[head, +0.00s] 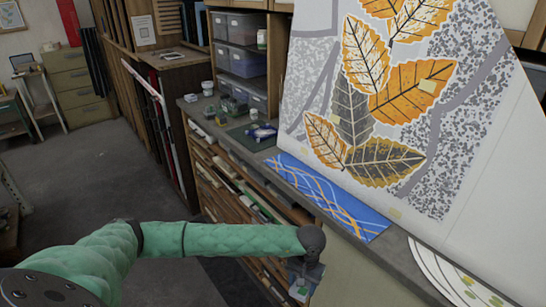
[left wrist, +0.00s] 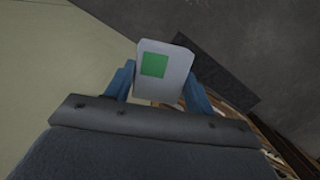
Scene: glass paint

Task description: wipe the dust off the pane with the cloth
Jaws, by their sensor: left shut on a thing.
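My left gripper (head: 300,283) is at the lower middle of the head view, low in front of the workbench. In the left wrist view its two blue-grey fingers (left wrist: 160,88) are shut on a flat white piece with a green square (left wrist: 172,72). I cannot tell whether this is a cloth. A blue panel with wavy white and orange lines (head: 330,197) lies on the bench edge, apart from the gripper. A large leaf-patterned panel (head: 465,110) leans upright behind it. Which of these is the pane, and any dust, is unclear. My right gripper is out of view.
The grey workbench (head: 222,128) has drawers below and holds a green mat (head: 240,136) with a small blue-and-white item (head: 263,131). A white curved-pattern sheet (head: 450,275) lies at lower right. Storage bins (head: 238,62) stand behind. Open floor (head: 100,165) is at left.

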